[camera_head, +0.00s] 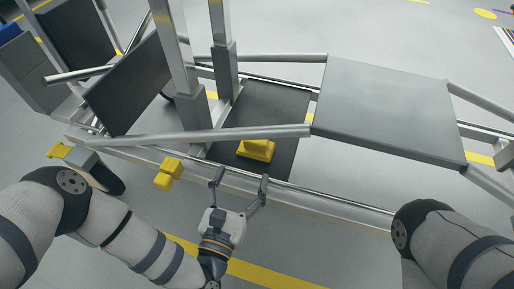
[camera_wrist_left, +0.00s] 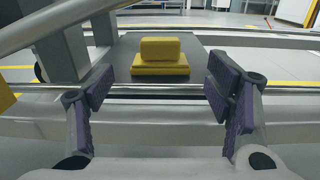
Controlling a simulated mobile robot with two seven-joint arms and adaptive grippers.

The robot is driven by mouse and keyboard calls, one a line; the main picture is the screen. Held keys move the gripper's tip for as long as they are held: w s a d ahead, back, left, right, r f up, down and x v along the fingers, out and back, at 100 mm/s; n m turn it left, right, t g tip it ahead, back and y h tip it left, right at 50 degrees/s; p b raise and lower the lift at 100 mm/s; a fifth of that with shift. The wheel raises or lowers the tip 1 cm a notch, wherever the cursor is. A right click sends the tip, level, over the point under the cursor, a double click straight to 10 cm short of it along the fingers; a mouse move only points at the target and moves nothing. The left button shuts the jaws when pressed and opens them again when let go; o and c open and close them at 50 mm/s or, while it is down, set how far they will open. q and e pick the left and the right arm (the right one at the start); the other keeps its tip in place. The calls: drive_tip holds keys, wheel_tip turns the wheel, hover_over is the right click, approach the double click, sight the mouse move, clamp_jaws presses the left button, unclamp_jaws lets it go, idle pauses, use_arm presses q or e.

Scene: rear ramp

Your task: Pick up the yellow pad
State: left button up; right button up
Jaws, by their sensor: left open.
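The yellow pad (camera_head: 257,149) is a stepped block with a wide base and a smaller block on top. It lies on a dark panel (camera_head: 283,108) set in a metal frame. In the left wrist view the yellow pad (camera_wrist_left: 160,57) shows ahead, between the open fingers and beyond the frame's front rail. My left gripper (camera_head: 240,186) is open and empty, in front of the pad and apart from it; its purple finger pads (camera_wrist_left: 161,92) show in the left wrist view. My right gripper is not in view; only part of my right arm shows at the lower right.
A grey panel (camera_head: 388,105) is at the right. Another yellow piece (camera_head: 168,174) sits on the frame's front edge.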

sight(254, 145)
use_arm(q)
drive_tip(key=b+x, duration=0.3)
drive_tip(key=x, duration=0.7)
drive_tip(key=shift+w+d+r, duration=0.1)
drive_tip(key=shift+w, duration=0.15)
drive_tip(key=shift+w+d+r, duration=0.1)
drive_tip(key=shift+w+r, duration=0.05)
drive_tip(key=shift+w, duration=0.2)
drive_tip(key=c, duration=1.2)
